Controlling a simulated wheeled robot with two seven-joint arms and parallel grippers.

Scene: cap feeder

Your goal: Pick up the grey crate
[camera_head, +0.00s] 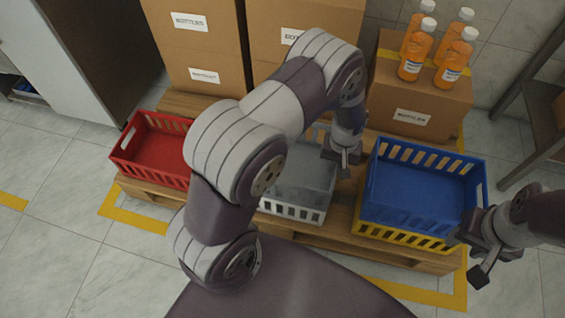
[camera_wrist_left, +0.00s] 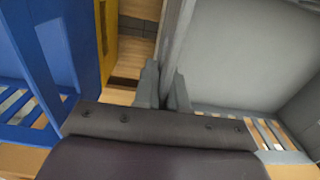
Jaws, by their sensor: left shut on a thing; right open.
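The grey crate (camera_head: 291,212) stands on the wooden pallet between the red and blue crates, and my left arm hides part of it in the head view. My left gripper (camera_head: 342,160) is at the crate's right side. In the left wrist view, the left gripper's fingers (camera_wrist_left: 164,88) are shut on the grey crate's side wall (camera_wrist_left: 176,50), close together around it. My right gripper (camera_head: 474,258) is open and empty, in front of the right corner of the blue crate.
A red crate (camera_head: 128,160) sits at the left of the pallet (camera_head: 345,235). A blue crate (camera_head: 405,214) sits on a yellow crate (camera_head: 390,237) at the right. Cardboard boxes (camera_head: 205,50) stand behind, one with orange bottles (camera_head: 416,55) on top.

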